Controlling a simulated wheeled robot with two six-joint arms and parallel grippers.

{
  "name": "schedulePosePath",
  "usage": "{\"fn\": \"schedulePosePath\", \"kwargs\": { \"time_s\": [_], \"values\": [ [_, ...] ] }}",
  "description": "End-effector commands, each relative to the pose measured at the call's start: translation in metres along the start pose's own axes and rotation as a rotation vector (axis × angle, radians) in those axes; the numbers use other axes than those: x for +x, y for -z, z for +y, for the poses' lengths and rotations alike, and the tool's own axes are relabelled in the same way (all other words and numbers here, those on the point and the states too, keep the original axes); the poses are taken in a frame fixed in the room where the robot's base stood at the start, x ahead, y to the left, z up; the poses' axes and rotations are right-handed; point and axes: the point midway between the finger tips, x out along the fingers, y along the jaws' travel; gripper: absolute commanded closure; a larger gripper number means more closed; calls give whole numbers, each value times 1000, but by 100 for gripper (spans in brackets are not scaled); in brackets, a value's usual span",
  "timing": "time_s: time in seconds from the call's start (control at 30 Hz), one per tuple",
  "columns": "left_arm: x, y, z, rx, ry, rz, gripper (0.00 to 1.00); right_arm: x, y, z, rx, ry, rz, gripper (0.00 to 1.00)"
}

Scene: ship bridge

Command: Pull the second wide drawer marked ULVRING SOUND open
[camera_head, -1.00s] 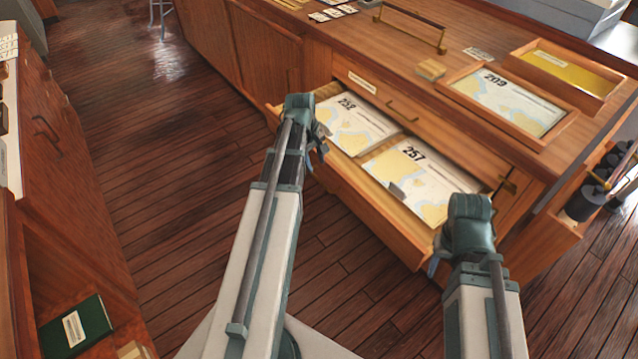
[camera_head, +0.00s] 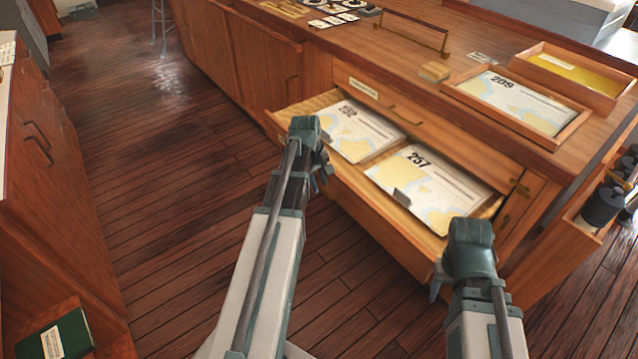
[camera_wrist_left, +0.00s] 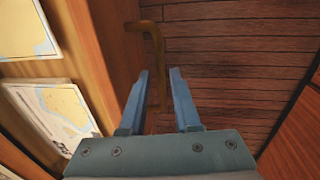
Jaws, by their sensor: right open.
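A wide drawer (camera_head: 372,205) below the top wide drawer (camera_head: 400,108) stands pulled out, with charts 252 (camera_head: 358,132) and 257 (camera_head: 430,188) in it. My left gripper (camera_head: 322,180) is at the outer side of this drawer front. In the left wrist view its fingers (camera_wrist_left: 158,98) are apart, with the brass handle (camera_wrist_left: 152,45) passing between or just beyond them; contact cannot be told. My right gripper (camera_head: 438,280) is open and empty, near the drawer's right front corner.
The wooden counter top holds a chart tray marked 209 (camera_head: 472,92), a yellow tray (camera_head: 522,63) and a brass rail (camera_head: 412,32). Another cabinet (camera_head: 60,200) stands at left, with a green book (camera_head: 60,338) low down. Wooden floor (camera_head: 180,200) lies clear between.

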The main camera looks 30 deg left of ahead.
Motion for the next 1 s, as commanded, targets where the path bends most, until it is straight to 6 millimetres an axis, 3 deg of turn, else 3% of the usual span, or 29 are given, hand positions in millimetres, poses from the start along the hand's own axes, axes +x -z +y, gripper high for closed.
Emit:
{"fn": "schedulePosePath", "kwargs": {
  "time_s": [0.03, 0.17, 1.0],
  "values": [
    [0, 0, 0, 0, 0, 0, 80, 0, 0, 0, 0, 0, 0, 50],
    [0, 0, 0, 0, 0, 0, 100, 0, 0, 0, 0, 0, 0, 50],
    [0, 0, 0, 0, 0, 0, 100, 0, 0, 0, 0, 0, 0, 50]
  ]
}}
